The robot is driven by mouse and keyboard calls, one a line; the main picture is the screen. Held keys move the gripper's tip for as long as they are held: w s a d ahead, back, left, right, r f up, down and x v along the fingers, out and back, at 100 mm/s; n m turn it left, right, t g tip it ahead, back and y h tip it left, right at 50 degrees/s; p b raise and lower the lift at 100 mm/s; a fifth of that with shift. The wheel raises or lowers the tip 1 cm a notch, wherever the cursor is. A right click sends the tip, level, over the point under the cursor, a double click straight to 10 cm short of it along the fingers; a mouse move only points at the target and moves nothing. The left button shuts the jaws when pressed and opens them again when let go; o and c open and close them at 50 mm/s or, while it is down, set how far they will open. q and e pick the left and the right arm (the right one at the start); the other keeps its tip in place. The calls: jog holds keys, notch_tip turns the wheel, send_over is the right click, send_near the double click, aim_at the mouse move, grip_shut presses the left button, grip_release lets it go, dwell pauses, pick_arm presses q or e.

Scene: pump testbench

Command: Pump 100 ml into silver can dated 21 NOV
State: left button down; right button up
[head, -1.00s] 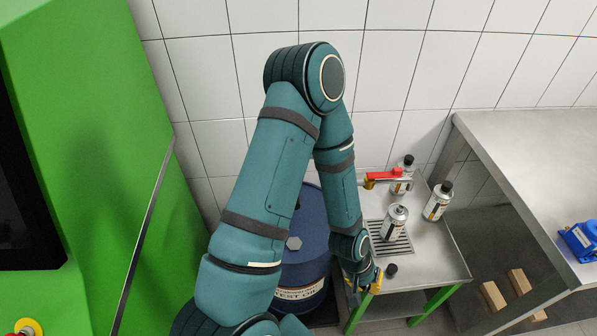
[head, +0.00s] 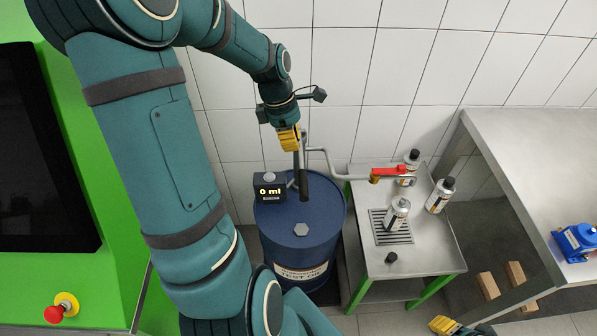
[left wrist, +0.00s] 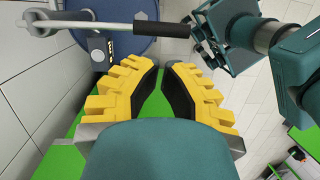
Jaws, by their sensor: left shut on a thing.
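The pump stands on the blue drum (head: 300,248), its counter (head: 269,191) reading "0 ml". In the left wrist view the grip (left wrist: 162,28) shows just past the yellow fingertips (left wrist: 167,68); the contact itself is not clear. A silver can (head: 397,213) without cap stands on the grate under the spout valve with red lever (head: 387,171). Its date is too small to read. My right gripper (head: 445,325) is at the bottom edge; its fingers are unclear.
Two capped silver cans (head: 440,196) (head: 410,160) stand behind on the steel cart (head: 430,258). A loose black cap (head: 391,258) lies at its front. A steel bench (head: 530,170) with a blue device (head: 578,242) is right. A green cabinet with red emergency button (head: 54,313) is left.

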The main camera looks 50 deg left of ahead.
aim_at(300, 181)
pick_arm(q)
jog(key=shift+s+a+r+n, duration=0.4)
jog(key=shift+a+r+n, duration=0.1)
jog(key=shift+r, duration=0.2)
jog(key=x, duration=1.4)
jog(key=shift+b, duration=0.4)
jog(key=shift+f, duration=0.1)
